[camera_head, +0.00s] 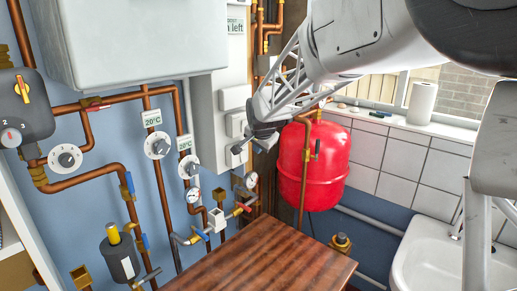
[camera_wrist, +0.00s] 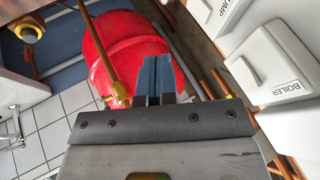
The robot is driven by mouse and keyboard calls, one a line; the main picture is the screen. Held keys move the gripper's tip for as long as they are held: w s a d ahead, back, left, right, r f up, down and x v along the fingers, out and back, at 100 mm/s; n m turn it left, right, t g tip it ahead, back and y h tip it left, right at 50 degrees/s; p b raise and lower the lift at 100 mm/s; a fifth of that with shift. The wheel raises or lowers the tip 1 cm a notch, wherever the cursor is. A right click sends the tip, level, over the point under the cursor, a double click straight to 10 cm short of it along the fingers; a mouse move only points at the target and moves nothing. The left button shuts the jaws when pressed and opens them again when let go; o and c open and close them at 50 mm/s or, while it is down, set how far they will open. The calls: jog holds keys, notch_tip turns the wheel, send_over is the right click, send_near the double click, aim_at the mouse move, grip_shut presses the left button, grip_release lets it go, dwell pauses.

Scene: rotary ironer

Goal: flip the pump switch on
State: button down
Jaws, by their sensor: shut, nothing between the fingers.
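The pump switch (camera_wrist: 212,18) is a white box labelled "PUMP", cut off by the top edge of the wrist view. A second white box, the boiler switch (camera_wrist: 268,58), is labelled "BOILER" beside it. In the head view, white switch boxes (camera_head: 235,97) sit on the wall panel, but their labels are unreadable and my arm partly covers that area. My gripper (camera_wrist: 157,78) is shut and empty, with its blue-grey fingertips together. In the wrist view the fingers lie left of both switches. In the head view my gripper (camera_head: 238,149) is close by the lower box; contact cannot be told.
A red tank (camera_head: 315,165) stands right of my gripper. Copper pipes, gauges and valves (camera_head: 193,196) line the blue wall to the left. A wooden tabletop (camera_head: 255,262) lies below. A white sink (camera_head: 440,262) is at the lower right.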

aim_at(244, 156)
jog(key=shift+w+a+f, duration=0.1)
jog(key=shift+w+a, duration=0.05)
jog(key=shift+a, duration=0.1)
jog(key=shift+f, duration=0.15)
dwell(0.4)
jog(key=w+a+f, duration=0.3)
jog(key=w+f, duration=0.5)
jog(key=shift+w+a+f, duration=0.2)
jog(key=shift+w, duration=0.05)
dwell(0.6)
